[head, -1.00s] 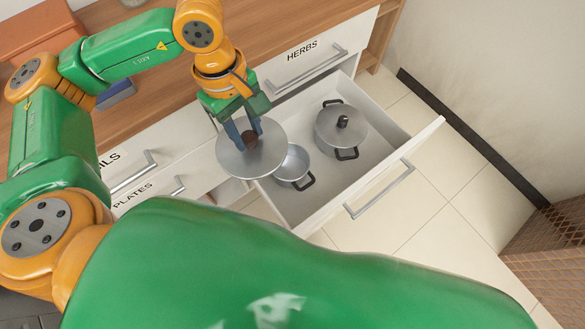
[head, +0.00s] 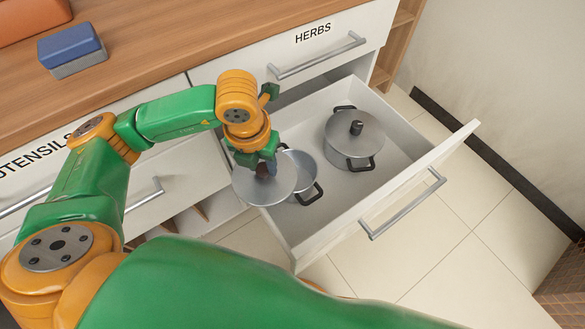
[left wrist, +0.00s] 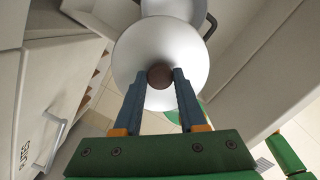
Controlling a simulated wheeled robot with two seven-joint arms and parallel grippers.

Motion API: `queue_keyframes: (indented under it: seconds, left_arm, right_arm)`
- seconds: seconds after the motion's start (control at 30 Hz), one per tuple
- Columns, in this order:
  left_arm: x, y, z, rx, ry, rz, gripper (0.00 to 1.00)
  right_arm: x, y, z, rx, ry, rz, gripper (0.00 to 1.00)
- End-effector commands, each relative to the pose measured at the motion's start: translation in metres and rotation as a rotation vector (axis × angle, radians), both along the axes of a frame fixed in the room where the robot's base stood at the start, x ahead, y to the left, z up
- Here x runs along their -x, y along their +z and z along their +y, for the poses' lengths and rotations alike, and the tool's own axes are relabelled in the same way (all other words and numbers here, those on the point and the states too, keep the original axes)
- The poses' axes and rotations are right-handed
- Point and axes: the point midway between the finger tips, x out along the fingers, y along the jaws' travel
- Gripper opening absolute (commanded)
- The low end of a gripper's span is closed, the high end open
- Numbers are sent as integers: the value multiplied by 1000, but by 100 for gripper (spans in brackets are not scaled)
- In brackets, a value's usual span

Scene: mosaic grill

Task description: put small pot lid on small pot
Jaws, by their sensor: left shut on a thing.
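My left gripper (head: 262,165) is shut on the dark knob of the small pot lid (head: 250,188), a round grey metal disc. The wrist view shows the gripper (left wrist: 160,78) with a blue finger on each side of the brown knob, and the lid (left wrist: 132,50) beyond it. The small pot (head: 307,172) stands in the open drawer, open at the top, with a black handle toward the front. The lid is held above the drawer's left edge and hides the pot's left part in the head view. My right gripper is not in view.
The open drawer (head: 420,178) also holds a larger lidded pot (head: 353,140) to the right of the small pot. The HERBS drawer (head: 300,55) above is closed. A blue and grey block (head: 72,48) lies on the wooden counter (head: 150,45).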

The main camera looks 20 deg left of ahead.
Motion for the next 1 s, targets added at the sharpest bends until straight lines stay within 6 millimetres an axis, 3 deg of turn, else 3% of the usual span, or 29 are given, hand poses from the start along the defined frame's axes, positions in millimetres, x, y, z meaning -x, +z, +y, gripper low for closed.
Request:
queue_keyframes:
  seconds: [0.03, 0.13, 0.23, 0.33, 0.47, 0.67, 1.0]
  left_arm:
    - [-16, -14, -6, 1, 3, -1, 0]
    - [-48, -31, -18, 2, -1, -2, 0]
    - [-69, -63, -25, 1, -3, -1, 0]
    - [-83, -76, -30, -1, -4, -2, 0]
    - [-91, -82, -33, 0, -5, -1, 0]
    - [-95, -114, -33, -1, -5, 0, 0]
    - [-95, -114, -33, -1, -5, 0, 0]
  right_arm:
    - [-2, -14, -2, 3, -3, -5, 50]
    - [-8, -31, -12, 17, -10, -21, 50]
    - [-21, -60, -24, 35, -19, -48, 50]
    - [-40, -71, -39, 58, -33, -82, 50]
    - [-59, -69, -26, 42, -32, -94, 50]
    - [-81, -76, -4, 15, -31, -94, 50]
    - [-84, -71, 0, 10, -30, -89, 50]
